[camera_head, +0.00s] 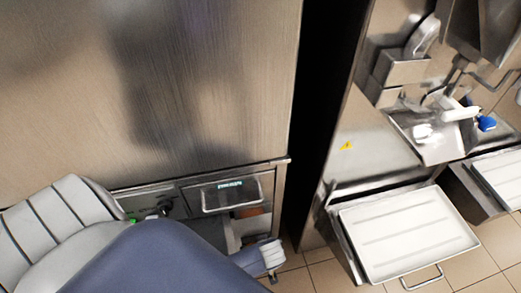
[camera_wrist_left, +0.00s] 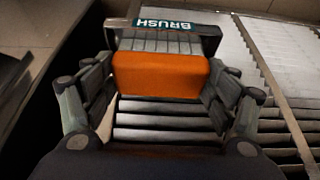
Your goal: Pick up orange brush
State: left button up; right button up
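The orange brush (camera_wrist_left: 160,75) shows in the left wrist view as an orange block with a grey ribbed part behind it. It sits at a dark holder (camera_wrist_left: 172,25) with an upside-down BRUSH label. My left gripper (camera_wrist_left: 160,90) has its fingers spread wide, one on each side of the brush. The fingers are very close to its sides; I cannot tell whether they touch it. In the head view a small orange-brown patch (camera_head: 251,211) shows under the display; I cannot tell if it is the brush. My left fingertips are not clear there. My right gripper is out of view.
A large steel freezer front (camera_head: 150,80) fills the head view's left side, with a small display (camera_head: 232,194) below. A second machine at the right has a white tray (camera_head: 405,235) in front. Ribbed metal slats (camera_wrist_left: 165,120) lie below the brush.

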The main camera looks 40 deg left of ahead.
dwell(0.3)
pick_arm(q)
jog(key=shift+r, duration=0.3)
notch_tip(320, 180, up, 17)
jog(key=p, duration=0.3)
jog(key=shift+r, duration=0.2)
